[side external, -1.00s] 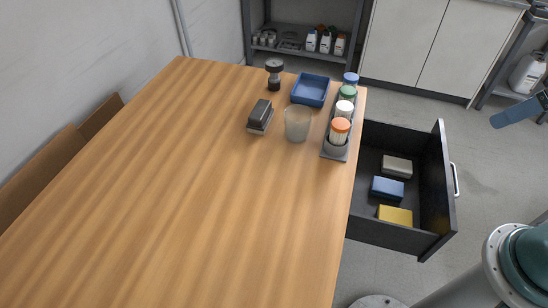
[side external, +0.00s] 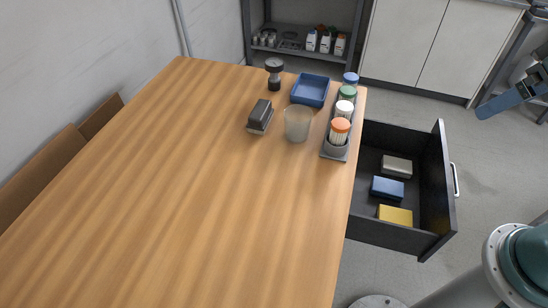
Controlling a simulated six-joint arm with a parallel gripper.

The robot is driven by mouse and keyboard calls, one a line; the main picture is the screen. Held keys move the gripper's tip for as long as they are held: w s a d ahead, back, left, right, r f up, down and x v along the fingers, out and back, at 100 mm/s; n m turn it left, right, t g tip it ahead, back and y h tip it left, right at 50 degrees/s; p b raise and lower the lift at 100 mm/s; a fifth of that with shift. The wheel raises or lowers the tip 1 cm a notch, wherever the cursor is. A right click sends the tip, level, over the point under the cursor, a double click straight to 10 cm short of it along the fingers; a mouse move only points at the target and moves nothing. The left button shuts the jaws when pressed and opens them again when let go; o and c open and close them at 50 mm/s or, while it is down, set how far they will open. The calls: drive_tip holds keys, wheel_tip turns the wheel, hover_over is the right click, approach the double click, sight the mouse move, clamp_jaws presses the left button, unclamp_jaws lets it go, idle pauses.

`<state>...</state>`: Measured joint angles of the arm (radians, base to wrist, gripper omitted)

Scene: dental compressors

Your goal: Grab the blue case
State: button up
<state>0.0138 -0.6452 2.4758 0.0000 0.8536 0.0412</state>
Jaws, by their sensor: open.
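The blue case (side external: 388,189) lies in the open dark drawer (side external: 445,205), between a pale grey case (side external: 397,167) and a yellow case (side external: 395,215). My gripper (side external: 482,113) is at the right edge of the view, above and to the right of the drawer, well apart from the blue case. Its blue finger part shows and points down and to the left. It is open, with nothing seen in it.
On the wooden table (side external: 180,190) are a blue tray (side external: 311,90), a rack (side external: 336,150) of lidded jars, a translucent cup (side external: 297,123), a dark block (side external: 260,116) and a dark dumbbell-shaped item (side external: 274,74). The drawer walls surround the cases. The table's near part is clear.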

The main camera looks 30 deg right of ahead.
drive_tip(key=w+d+f+m+g, duration=0.1)
drive_tip(key=w+d+f+m, duration=0.1)
drive_tip(key=w+f, duration=0.5)
drive_tip(key=w+d+f+m+g, duration=0.2)
drive_tip(key=w+f+m, duration=0.1)
drive_tip(key=w+f, duration=0.35)
drive_tip(key=w+d+f+m+g, duration=0.1)
drive_tip(key=f, duration=0.9)
drive_tip(key=w+d+f+m+g, duration=0.1)
drive_tip(key=w+d+f+m, duration=0.1)
drive_tip(key=f, duration=0.8)
drive_tip(key=shift+d+m, duration=0.2)
drive_tip(key=shift+m, duration=0.1)
drive_tip(key=shift+f, duration=0.25)
hover_over(388, 186)
drive_tip(key=shift+f, duration=4.1)
drive_tip(key=shift+f, duration=2.6)
